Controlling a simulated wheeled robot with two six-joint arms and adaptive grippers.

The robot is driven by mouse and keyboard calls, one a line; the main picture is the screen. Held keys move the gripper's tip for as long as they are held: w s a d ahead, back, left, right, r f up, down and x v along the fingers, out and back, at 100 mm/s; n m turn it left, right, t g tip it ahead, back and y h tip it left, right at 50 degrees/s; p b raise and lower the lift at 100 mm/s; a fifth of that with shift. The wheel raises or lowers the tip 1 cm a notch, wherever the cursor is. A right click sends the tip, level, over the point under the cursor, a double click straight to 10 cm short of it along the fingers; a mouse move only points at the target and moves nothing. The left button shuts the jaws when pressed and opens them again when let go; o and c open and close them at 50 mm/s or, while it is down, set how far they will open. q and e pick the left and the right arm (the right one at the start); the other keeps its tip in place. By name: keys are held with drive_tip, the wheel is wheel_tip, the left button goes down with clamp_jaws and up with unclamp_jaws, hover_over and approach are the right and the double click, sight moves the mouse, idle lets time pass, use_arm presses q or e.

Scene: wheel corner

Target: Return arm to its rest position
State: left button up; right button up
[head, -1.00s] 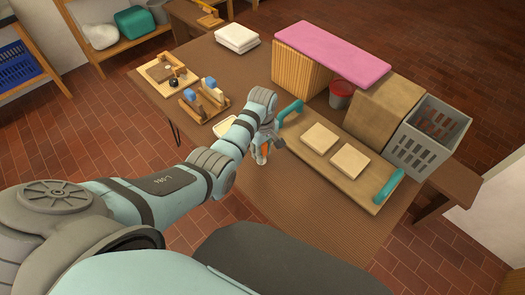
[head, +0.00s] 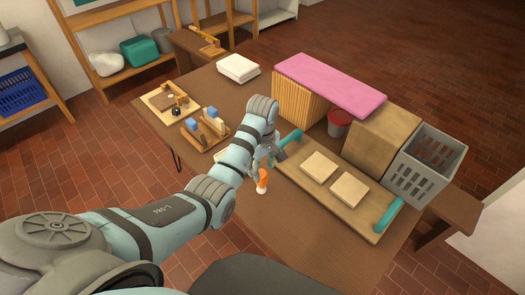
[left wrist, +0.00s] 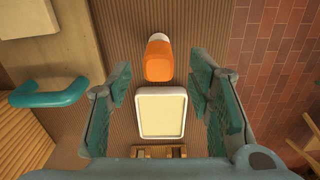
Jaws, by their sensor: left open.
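My left arm reaches over the brown table (head: 275,212) from the left. Its gripper (head: 272,150) is beside the near left end of the wooden board with teal handles (head: 355,215). An orange and white bottle-like item (head: 262,181) stands on the table just below the gripper. In the left wrist view the fingers of the gripper (left wrist: 160,75) are wide apart and empty. The orange item (left wrist: 158,60) lies in the view between and beyond them, apart from both. A white-rimmed, cream-coloured tray (left wrist: 162,113) is nearer in that view. My right gripper is not in view.
Two pale square blocks (head: 349,190) lie on the board. A grey basket (head: 425,165), a box (head: 382,132), a red-topped pot (head: 339,122) and a pink-topped stack (head: 330,82) stand behind. Wooden trays with small parts (head: 204,130) are at the left.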

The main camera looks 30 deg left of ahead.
use_arm(q)
wheel_tip(320, 180, up, 6)
drive_tip(key=p, duration=0.1)
drive_tip(key=shift+r, duration=0.2)
